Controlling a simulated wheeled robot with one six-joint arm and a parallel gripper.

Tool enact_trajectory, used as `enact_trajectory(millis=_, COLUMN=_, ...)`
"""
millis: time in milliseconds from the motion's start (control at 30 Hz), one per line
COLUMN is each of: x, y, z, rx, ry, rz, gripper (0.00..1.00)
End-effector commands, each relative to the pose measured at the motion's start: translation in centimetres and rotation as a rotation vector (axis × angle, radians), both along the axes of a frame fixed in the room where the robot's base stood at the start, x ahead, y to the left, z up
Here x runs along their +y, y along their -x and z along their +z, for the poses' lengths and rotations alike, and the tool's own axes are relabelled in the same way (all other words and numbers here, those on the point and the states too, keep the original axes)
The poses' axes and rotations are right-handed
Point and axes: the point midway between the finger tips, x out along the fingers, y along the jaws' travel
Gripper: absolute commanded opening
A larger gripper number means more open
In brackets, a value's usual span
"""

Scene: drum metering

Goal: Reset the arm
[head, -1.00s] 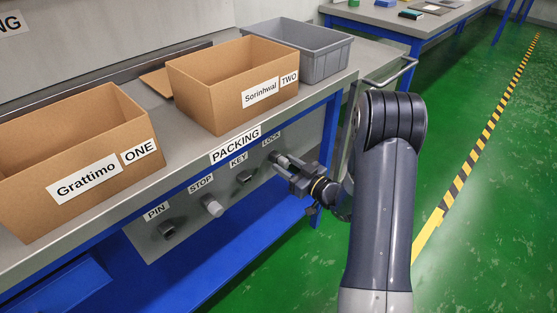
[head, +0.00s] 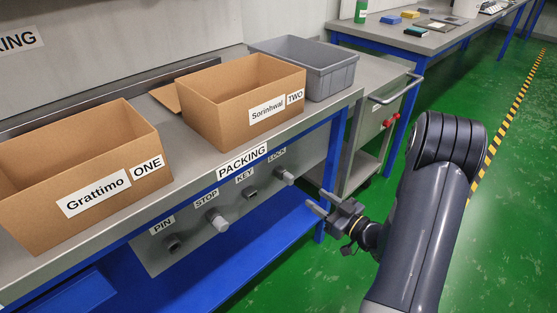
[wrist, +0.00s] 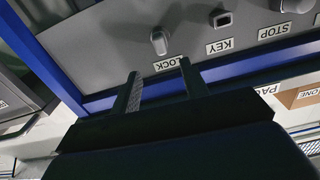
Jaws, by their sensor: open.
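My gripper (head: 318,203) is open and empty in the head view, to the right of and below the LOCK knob (head: 284,175) and apart from the panel (head: 205,215). In the wrist view my gripper's two fingers (wrist: 160,85) stand spread, with the LOCK knob (wrist: 159,41) beyond them and nothing between them. The KEY control (head: 252,193), the STOP knob (head: 216,221) and the PIN control (head: 174,243) sit along the same panel to the left. My arm reaches up on the right of the head view.
On the packing bench (head: 190,176) stand carton ONE (head: 45,218), carton TWO (head: 225,113) and a grey bin (head: 330,80). A grey cart (head: 362,150) with a handle and red knobs stands beyond the bench end. Green floor (head: 500,230) is clear at right.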

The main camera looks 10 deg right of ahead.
Motion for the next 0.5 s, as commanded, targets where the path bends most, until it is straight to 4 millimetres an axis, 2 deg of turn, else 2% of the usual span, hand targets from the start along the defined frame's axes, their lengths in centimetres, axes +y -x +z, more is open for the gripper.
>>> enact_trajectory(millis=333, x=-0.01, y=0.04, z=-0.03, rx=0.0, ry=0.0, rz=0.001, gripper=0.43)
enact_trajectory(millis=500, x=0.61, y=-0.71, z=-0.08, rx=0.0, ry=0.001, rz=0.004, gripper=0.43)
